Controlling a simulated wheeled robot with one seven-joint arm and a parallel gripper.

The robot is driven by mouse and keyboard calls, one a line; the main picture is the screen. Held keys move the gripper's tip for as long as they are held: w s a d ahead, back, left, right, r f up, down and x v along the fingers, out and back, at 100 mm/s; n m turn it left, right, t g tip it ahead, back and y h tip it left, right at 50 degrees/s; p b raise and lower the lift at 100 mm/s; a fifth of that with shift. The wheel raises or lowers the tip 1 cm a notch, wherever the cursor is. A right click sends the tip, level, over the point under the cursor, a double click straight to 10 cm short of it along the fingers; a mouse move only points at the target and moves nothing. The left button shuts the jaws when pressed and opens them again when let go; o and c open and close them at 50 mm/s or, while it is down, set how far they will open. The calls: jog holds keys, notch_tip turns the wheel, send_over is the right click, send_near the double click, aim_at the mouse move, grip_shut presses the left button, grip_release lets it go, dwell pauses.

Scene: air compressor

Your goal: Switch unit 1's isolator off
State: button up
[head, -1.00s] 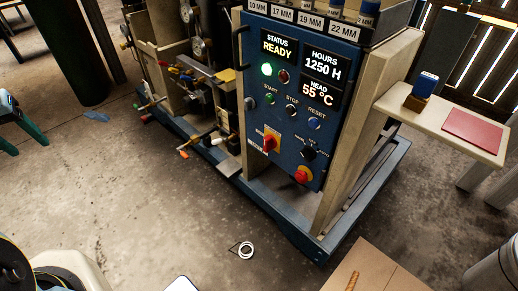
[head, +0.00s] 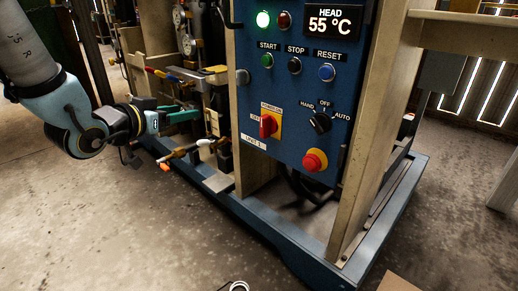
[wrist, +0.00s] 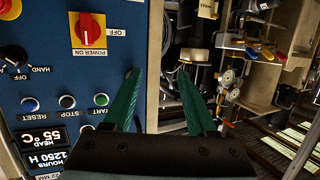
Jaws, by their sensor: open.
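Unit 1's isolator (head: 267,125) is a red handle on a yellow plate, low on the left of the blue panel. The handle stands upright, in line with the "POWER ON" label; "OFF" is to one side. It shows upside down in the wrist view (wrist: 89,30) at the top left. My gripper (head: 198,113) is open and empty, left of the panel in the head view. In the wrist view my green fingers (wrist: 158,70) point past the panel's edge, apart from the isolator.
A red emergency button (head: 314,161) and a black HAND/OFF/AUTO selector (head: 320,122) sit right of the isolator. START (head: 266,60), STOP and RESET buttons are above. Valves and pipes (head: 190,150) stand left of the panel, near my gripper.

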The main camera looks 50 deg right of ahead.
aim_at(261, 119)
jog(key=s+d+f+m+g+h+b, duration=0.2)
jog(key=s+b, duration=0.1)
jog(key=s, duration=0.2)
jog(key=s+d+f+m+g+h+b, duration=0.1)
jog(key=s+d+f+g+b, duration=0.2)
jog(key=s, duration=0.1)
jog(key=d+b, duration=0.1)
jog(key=d, duration=0.2)
jog(key=s+d, duration=0.1)
jog(key=d, duration=0.3)
jog(key=d+b, duration=0.1)
jog(key=d, duration=0.2)
jog(key=shift+s+d+r+b, duration=0.3)
jog(key=shift+s+d+r, duration=0.05)
jog(key=shift+d+r, duration=0.05)
jog(key=shift+c, duration=0.3)
grip_shut()
